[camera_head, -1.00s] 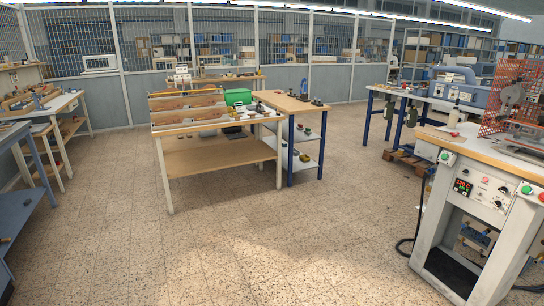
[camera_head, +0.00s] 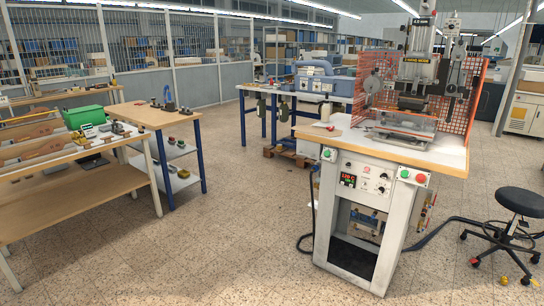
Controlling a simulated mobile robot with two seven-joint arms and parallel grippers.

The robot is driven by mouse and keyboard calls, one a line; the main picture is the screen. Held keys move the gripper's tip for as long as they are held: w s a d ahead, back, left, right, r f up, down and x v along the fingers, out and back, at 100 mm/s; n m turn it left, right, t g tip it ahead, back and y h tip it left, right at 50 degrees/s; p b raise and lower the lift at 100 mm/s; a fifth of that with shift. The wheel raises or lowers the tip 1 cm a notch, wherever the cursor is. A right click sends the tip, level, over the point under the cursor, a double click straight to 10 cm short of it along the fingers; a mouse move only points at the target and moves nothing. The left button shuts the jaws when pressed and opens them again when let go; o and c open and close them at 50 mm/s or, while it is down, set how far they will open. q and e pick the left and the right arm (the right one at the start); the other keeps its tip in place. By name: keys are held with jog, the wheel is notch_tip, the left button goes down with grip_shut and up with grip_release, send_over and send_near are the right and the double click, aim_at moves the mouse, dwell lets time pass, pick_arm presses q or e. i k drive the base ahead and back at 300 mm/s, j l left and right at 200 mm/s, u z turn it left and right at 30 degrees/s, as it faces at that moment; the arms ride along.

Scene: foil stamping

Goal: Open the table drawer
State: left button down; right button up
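No table drawer can be made out clearly. A wooden workbench (camera_head: 75,200) with a lower shelf stands at the left, holding wooden trays and a green box (camera_head: 85,117). Beside it is a wood-topped table with blue legs (camera_head: 150,116) and grey shelves. A foil stamping press (camera_head: 415,75) stands on a wood-edged machine table (camera_head: 445,155) at centre right, with a control panel below its top. Neither of my grippers shows in the view.
A blue-legged table (camera_head: 285,95) with a blue-grey machine stands behind. A black stool (camera_head: 520,202) is at the right. A black cable lies on the floor by the press. The speckled floor (camera_head: 220,240) in front is clear.

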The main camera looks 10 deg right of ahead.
aim_at(304, 148)
jog(key=i+l+z, duration=0.2)
jog(key=i, duration=0.25)
jog(key=i+z, duration=0.25)
jog(key=i, duration=0.2)
jog(key=i+z, duration=0.1)
jog(key=i, duration=0.7)
jog(key=i+j+z, duration=0.1)
jog(key=i, duration=0.65)
jog(key=i+j+z, duration=0.1)
jog(key=i, duration=0.7)
